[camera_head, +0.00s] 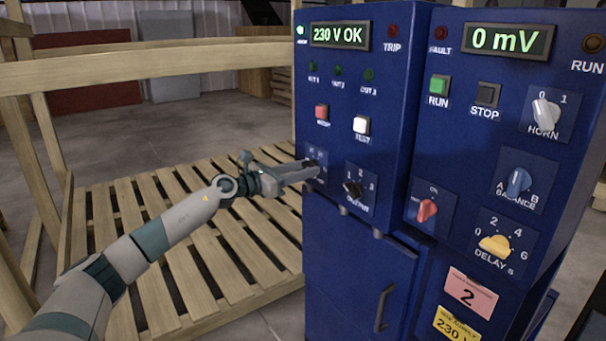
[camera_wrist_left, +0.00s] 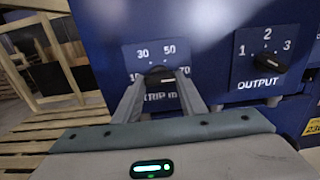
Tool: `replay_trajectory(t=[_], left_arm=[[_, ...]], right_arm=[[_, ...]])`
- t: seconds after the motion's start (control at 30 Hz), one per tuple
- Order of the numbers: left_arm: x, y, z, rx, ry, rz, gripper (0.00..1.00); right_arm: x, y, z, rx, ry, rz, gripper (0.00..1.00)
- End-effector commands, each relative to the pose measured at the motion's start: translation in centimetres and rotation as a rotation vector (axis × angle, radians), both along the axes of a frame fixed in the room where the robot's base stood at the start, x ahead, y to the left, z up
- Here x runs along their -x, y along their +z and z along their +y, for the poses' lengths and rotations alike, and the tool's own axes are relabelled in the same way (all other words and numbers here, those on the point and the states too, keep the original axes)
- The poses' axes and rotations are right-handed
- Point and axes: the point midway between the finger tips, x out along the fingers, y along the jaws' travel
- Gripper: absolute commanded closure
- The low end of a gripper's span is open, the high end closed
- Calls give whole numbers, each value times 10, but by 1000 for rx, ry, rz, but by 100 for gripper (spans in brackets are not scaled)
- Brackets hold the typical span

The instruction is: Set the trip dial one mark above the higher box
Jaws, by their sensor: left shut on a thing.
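The trip dial is a small dark knob (camera_wrist_left: 158,71) on a blue plate with marks 30, 50 and 70 and a partly hidden lower-left number. In the head view its plate (camera_head: 315,154) sits low on the left cabinet, mostly covered by my gripper. My left gripper (camera_head: 308,169) reaches in from the left and is shut on the dial. In the left wrist view its two fingers (camera_wrist_left: 160,84) stand on either side of the knob. A pale line on the knob seems to point right; its exact mark is unclear.
The output dial (camera_head: 353,188) is just right of the gripper; it also shows in the wrist view (camera_wrist_left: 268,64). Red (camera_head: 322,112) and white (camera_head: 361,125) buttons are above. The display (camera_head: 340,36) reads 230 V OK. A wooden slatted platform (camera_head: 180,225) lies below my arm.

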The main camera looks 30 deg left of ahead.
Motion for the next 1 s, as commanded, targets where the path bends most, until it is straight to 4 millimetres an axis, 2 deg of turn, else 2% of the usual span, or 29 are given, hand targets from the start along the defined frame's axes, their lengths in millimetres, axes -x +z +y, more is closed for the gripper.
replay_trajectory(t=[0.47,0.5,0.57,1.0], left_arm=[[0,-3,-1,-22,-3,-2,85],[0,-3,-1,-22,-3,-2,60],[0,-3,-1,-21,-3,-2,46],[3,-2,1,-18,-1,-5,44]], right_arm=[[1,6,0,1,0,0,69],[1,6,0,1,0,0,69],[1,6,0,1,0,0,69],[2,5,0,1,-1,2,69]])
